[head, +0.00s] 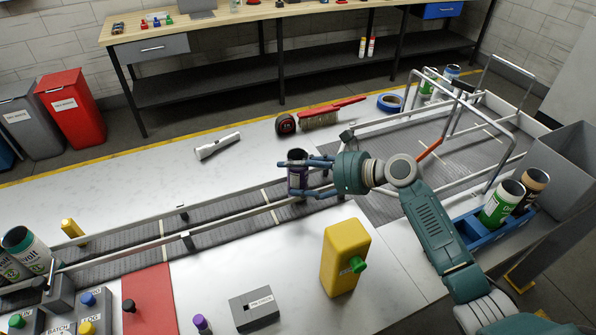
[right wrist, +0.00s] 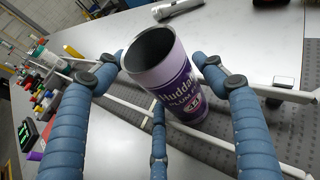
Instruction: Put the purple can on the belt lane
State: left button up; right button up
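The purple can (head: 297,171) is at the right part of the belt lane (head: 215,215), upright in the head view, with its open top showing. Plum" label towards the camera. Whether its base rests on the lane or is just above it is hard to tell. My left gripper is not in view.
A blue crate (head: 480,236) with cans is at the right. Low rails edge the lane.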

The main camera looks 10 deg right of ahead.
jog(key=shift+r, duration=0.1)
jog(key=shift+s+d+r, duration=0.15)
jog(key=shift+d, duration=0.05)
jog(key=b+v, duration=0.2)
jog(key=v, duration=0.9)
jog(key=shift+s+r, duration=0.15)
jog(key=shift+r, duration=0.1)
jog(key=shift+d, duration=0.1)
